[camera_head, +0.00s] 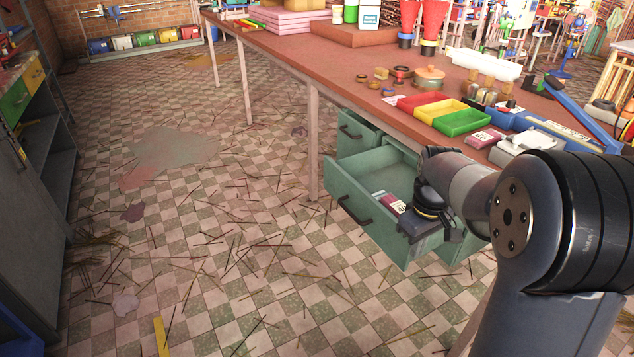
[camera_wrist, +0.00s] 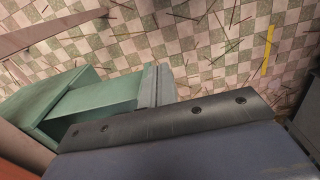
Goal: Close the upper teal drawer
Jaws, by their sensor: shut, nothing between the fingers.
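A teal drawer (camera_head: 362,208) is pulled well out from under the table in the head view, its dark handle (camera_head: 355,211) on the front panel. A small red-and-white box (camera_head: 391,203) lies inside it. My gripper (camera_head: 421,232) is shut and empty at the drawer's right front end, overlapping it in the picture; whether they touch I cannot tell. In the wrist view the teal drawer (camera_wrist: 105,92) is at the left, partly hidden by my dark wrist plate.
The red-brown tabletop (camera_head: 330,57) extends above, with red, yellow and green trays (camera_head: 462,122) near its edge. A table leg (camera_head: 313,140) stands left of the drawers. The checkered floor (camera_head: 215,250) in front is open, with scattered thin sticks.

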